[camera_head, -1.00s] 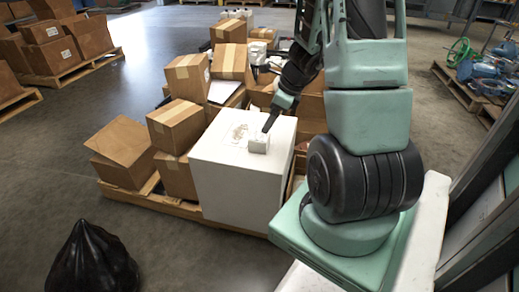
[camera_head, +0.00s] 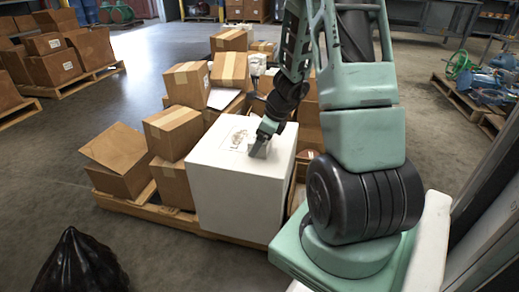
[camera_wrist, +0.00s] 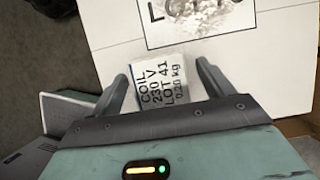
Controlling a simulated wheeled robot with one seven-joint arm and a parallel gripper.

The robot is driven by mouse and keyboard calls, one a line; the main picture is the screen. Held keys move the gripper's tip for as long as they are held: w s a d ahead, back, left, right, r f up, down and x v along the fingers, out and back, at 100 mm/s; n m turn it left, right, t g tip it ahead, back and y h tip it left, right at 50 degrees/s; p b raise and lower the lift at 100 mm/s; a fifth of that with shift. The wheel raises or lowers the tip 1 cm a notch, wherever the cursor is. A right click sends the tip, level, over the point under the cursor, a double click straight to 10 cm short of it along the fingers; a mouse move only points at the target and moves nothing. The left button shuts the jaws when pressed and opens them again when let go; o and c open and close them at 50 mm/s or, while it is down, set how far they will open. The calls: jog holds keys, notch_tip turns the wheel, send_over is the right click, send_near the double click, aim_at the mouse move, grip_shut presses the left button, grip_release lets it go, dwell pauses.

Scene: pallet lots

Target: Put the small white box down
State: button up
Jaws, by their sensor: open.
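The small white box (camera_wrist: 162,84) carries black print reading "COIL 230 V LOT 41 0.20 kg". In the wrist view it sits between the two fingers of my gripper (camera_wrist: 162,70), which are open with a gap on each side. It appears to rest on top of the large white box (camera_wrist: 115,35), beside the printed label on that top. In the head view, my gripper (camera_head: 259,148) reaches down to the top of the large white box (camera_head: 235,195), and hides most or all of the small box.
The large white box stands on a wooden pallet (camera_head: 150,208) with several brown cartons (camera_head: 173,130) close at its left and behind. A black bag (camera_head: 75,265) lies on the floor at lower left. Another loaded pallet (camera_head: 85,77) stands at far left. Floor between is clear.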

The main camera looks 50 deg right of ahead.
jog(key=c, duration=1.3)
jog(key=shift+r, duration=0.15)
